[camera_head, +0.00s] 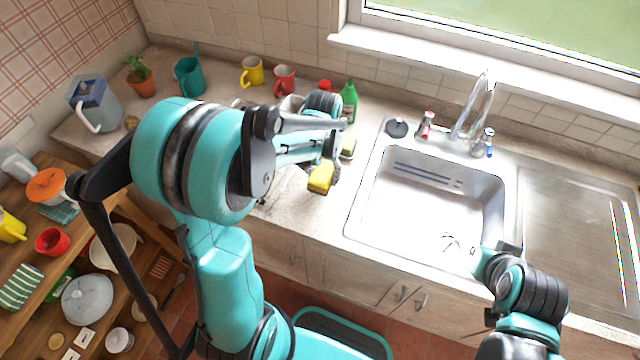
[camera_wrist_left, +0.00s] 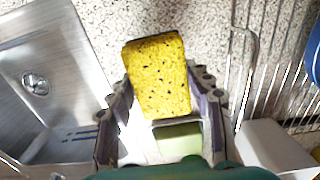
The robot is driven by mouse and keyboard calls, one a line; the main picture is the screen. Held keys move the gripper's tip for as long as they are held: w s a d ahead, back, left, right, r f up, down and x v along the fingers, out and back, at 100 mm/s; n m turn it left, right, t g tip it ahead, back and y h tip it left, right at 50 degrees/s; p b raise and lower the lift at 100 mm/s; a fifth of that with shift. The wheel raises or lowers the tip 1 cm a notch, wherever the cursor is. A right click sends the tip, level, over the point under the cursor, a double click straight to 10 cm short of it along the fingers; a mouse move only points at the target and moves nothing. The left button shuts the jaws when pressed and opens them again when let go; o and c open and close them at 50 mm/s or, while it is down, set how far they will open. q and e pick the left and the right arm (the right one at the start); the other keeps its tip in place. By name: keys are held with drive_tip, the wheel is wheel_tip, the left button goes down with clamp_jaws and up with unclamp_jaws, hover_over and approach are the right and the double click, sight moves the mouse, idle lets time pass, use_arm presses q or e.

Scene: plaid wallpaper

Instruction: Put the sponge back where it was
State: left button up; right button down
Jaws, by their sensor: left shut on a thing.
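A yellow sponge with dark specks (camera_head: 321,178) is held by my left gripper (camera_head: 328,163) above the counter, just left of the sink (camera_head: 428,207). In the left wrist view the sponge (camera_wrist_left: 158,75) sits between the two fingers, slightly tilted.
A green bottle (camera_head: 349,101) stands behind the left gripper. A metal dish rack (camera_wrist_left: 270,75) is close by in the wrist view. The faucet (camera_head: 476,108) rises behind the sink. Red (camera_head: 284,80) and yellow (camera_head: 252,71) mugs stand along the back. The drainboard (camera_head: 580,230) is clear.

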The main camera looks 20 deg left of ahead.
sight(321, 183)
use_arm(q)
drive_tip(key=shift+s+a+f, duration=0.15)
drive_tip(key=shift+a+f, duration=0.05)
drive_tip(key=shift+f, duration=0.25)
wheel_tip(321, 183, down, 4)
drive_tip(key=shift+r+b, duration=0.25)
drive_tip(key=shift+b, duration=0.45)
drive_tip(key=shift+f, duration=0.1)
drive_tip(key=o, duration=1.1)
